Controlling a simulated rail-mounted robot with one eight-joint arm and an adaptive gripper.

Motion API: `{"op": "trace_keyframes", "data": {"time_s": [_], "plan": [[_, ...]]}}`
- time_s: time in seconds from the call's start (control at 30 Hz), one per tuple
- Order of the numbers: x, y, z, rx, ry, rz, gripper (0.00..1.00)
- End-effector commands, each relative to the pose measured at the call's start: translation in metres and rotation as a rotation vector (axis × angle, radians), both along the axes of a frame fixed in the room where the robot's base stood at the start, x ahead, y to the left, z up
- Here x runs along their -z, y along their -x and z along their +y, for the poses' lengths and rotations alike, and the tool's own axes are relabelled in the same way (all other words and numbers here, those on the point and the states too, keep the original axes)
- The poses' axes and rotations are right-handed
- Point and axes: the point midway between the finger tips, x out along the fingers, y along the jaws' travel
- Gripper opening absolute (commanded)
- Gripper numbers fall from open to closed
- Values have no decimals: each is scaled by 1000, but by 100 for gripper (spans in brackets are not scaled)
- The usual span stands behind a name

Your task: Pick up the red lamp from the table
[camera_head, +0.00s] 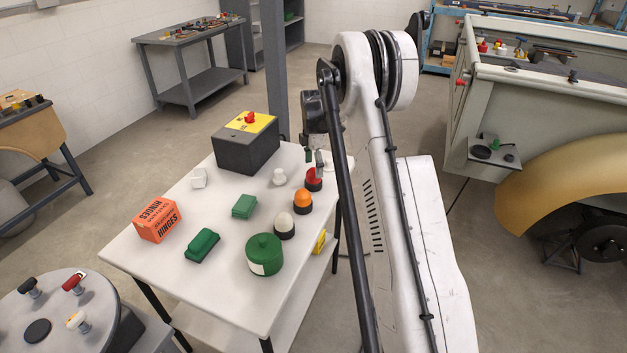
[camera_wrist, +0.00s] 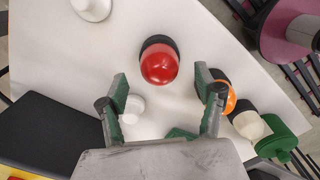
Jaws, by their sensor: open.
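The red lamp (camera_head: 313,180) has a red dome on a black base and stands on the white table (camera_head: 130,247), near its far right edge. In the wrist view the red lamp (camera_wrist: 160,64) lies just beyond and between my fingertips. My gripper (camera_wrist: 162,88) is open and empty, with its two green-padded fingers apart on either side. In the head view my gripper (camera_head: 314,157) is small, just above the red lamp, and partly hidden by my arm. I cannot tell the exact height between them.
An orange lamp (camera_head: 303,201) and a white lamp (camera_head: 285,225) stand in a row near the red one. A white knob-like piece (camera_head: 279,177) is close on the left. A black-and-yellow switch box (camera_head: 246,143) stands behind. A green canister (camera_head: 264,254) stands nearer the front.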

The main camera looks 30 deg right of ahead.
Motion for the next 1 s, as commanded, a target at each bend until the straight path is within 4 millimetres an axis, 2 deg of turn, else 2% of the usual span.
{"op": "trace_keyframes", "data": {"time_s": [0.23, 0.5, 0.9, 1.0], "plan": [[33, -1, 1, 0, 0, 0, 66], [38, -1, 1, 0, 0, 0, 66], [38, -1, 1, 0, 0, 0, 13], [38, -1, 1, 0, 0, 0, 13]]}}
